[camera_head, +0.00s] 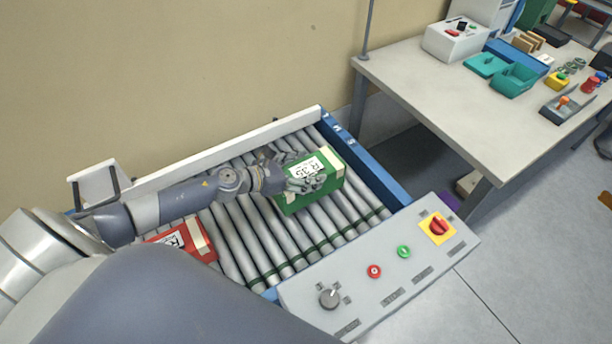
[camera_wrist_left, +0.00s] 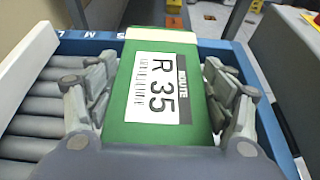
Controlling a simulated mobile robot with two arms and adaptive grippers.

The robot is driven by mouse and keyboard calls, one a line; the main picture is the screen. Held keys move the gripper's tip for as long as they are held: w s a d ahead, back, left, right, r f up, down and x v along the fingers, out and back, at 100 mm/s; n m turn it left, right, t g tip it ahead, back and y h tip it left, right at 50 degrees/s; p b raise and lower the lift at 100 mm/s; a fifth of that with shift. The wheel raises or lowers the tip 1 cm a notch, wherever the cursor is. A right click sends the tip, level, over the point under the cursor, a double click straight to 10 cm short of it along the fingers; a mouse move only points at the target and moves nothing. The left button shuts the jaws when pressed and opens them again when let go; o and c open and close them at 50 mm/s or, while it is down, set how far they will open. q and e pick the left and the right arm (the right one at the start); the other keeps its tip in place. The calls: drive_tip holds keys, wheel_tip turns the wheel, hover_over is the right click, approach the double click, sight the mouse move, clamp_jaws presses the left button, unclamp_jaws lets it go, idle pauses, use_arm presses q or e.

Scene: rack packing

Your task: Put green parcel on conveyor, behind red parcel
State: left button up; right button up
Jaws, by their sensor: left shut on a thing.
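The green parcel (camera_head: 325,182) is at the far right part of the roller conveyor (camera_head: 236,245), with a white label reading R 35. My left gripper (camera_head: 304,176) is shut on it. In the left wrist view the green parcel (camera_wrist_left: 143,122) lies between the two fingers of my left gripper (camera_wrist_left: 160,105). I cannot tell whether it touches the rollers. The red parcel (camera_head: 196,238) lies on the conveyor to the left, partly hidden by my left arm. A gap of bare rollers separates the two parcels. My right gripper is not in view.
A control panel (camera_head: 390,285) with a knob and buttons runs along the conveyor's near side. A white rail (camera_head: 225,152) borders the wall side, and a blue frame (camera_head: 375,175) closes the right end. A grey table (camera_head: 420,80) with boxes and tools stands at the upper right.

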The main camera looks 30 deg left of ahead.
use_arm(q)
drive_tip(key=shift+f, duration=1.55)
drive_tip(key=shift+f, duration=0.1)
drive_tip(key=o, duration=1)
drive_tip(key=shift+s+f+b, duration=0.1)
drive_tip(key=shift+f+b, duration=0.05)
drive_tip(key=shift+b, duration=0.25)
drive_tip(key=o, duration=0.5)
drive_tip(key=shift+c, duration=0.2)
